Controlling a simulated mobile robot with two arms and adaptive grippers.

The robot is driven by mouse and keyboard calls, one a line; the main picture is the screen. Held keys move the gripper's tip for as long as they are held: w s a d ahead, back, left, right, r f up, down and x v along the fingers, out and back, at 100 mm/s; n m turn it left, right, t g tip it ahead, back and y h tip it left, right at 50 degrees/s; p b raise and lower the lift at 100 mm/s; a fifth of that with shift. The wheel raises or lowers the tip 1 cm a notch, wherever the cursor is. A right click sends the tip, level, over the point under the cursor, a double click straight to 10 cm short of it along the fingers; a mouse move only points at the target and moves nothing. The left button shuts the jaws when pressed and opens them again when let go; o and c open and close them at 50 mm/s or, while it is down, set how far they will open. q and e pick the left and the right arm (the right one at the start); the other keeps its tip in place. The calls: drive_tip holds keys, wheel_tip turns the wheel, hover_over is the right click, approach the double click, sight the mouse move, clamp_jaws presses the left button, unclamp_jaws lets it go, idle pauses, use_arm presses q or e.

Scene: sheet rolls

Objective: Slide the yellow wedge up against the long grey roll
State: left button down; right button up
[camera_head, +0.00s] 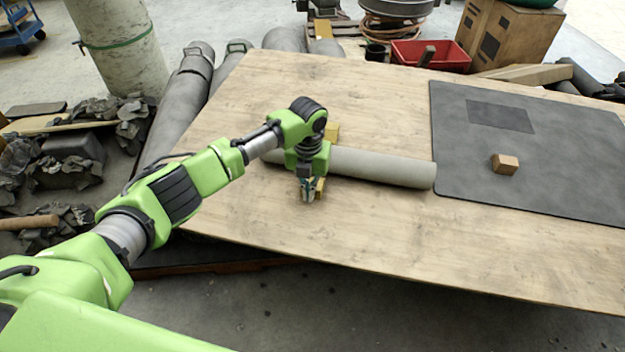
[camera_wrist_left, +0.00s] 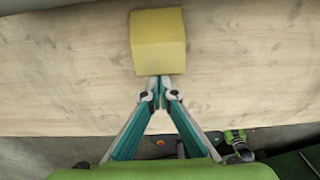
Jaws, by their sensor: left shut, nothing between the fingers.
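The long grey roll (camera_head: 385,168) lies on the wooden table, its left part hidden behind my left arm. A yellow wedge (camera_head: 320,186) sits on the near side of the roll, partly hidden by my left gripper (camera_head: 307,196). The wedge (camera_wrist_left: 158,42) also shows in the left wrist view, just ahead of my shut, empty fingertips (camera_wrist_left: 161,84). I cannot tell whether the fingertips touch it, or whether it touches the roll. A second yellow block (camera_head: 332,131) stands on the far side of the roll. My right gripper is out of view.
A dark mat (camera_head: 570,165) with a small wooden block (camera_head: 504,164) covers the table's right side. Bare tabletop (camera_head: 400,235) lies in front of the roll. A red bin (camera_head: 431,55) and a cardboard box (camera_head: 505,35) stand beyond the far edge.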

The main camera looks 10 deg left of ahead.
use_arm(q)
drive_tip(key=shift+w+f, duration=0.1)
drive_tip(key=shift+w, duration=0.25)
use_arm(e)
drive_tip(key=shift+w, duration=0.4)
use_arm(q)
drive_tip(key=shift+b, duration=0.3)
drive_tip(key=shift+w, duration=0.2)
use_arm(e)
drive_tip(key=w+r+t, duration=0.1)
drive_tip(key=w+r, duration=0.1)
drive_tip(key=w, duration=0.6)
use_arm(q)
drive_tip(key=shift+s+p, duration=0.8)
drive_tip(key=shift+p, duration=0.3)
drive_tip(key=shift+s+p, duration=0.7)
drive_tip(key=shift+p, duration=0.15)
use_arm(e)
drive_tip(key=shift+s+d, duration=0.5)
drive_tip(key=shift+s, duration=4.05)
use_arm(q)
wheel_tip(320, 180, up, 11)
drive_tip(key=p, duration=1)
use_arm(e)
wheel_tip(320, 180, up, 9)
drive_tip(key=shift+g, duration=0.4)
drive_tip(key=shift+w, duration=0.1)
